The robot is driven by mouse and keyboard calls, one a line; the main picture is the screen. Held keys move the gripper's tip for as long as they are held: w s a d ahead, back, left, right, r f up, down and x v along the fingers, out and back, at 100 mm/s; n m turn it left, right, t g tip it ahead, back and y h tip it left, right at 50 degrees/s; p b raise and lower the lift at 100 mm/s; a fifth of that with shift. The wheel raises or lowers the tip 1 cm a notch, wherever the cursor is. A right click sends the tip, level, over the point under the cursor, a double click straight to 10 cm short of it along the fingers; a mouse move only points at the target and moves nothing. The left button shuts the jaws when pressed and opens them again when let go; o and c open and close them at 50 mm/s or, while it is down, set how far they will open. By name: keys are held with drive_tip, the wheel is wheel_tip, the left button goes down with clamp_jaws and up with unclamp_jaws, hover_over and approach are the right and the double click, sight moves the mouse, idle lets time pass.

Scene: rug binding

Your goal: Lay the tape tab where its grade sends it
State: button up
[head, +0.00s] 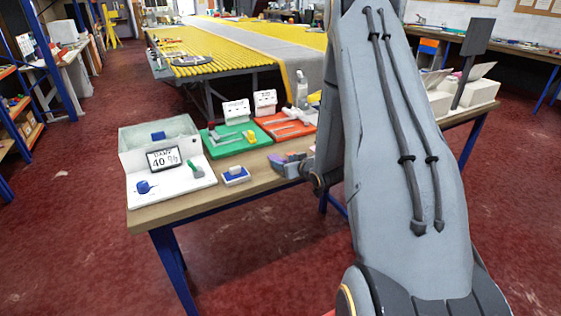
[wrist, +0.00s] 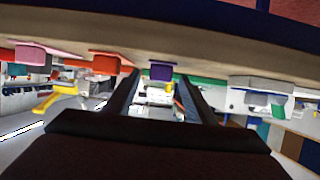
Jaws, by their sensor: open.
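My gripper (wrist: 157,78) is open in the wrist view. A small purple block (wrist: 161,72) shows between its fingers, which do not visibly close on it. An orange block (wrist: 105,62) and a pink block (wrist: 30,55) show left of it. I cannot tell which piece is the tape tab. In the head view, a green tray (head: 217,149) and an orange-red tray (head: 304,130) each have a white sign behind them. A white station (head: 205,180) carries a display (head: 164,158) that seems to read 40 %. My arm hides much of the gripper there.
A small blue-and-white block (head: 235,175) lies on the wooden table (head: 190,209) in front of the green tray. A spray bottle (head: 302,90) stands behind the orange-red tray. White bins (head: 478,93) stand at the right. The table's front edge is close to my gripper.

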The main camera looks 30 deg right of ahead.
drive_tip(key=shift+w+f, duration=0.1)
drive_tip(key=shift+w, duration=0.1)
drive_tip(key=c, duration=1.2)
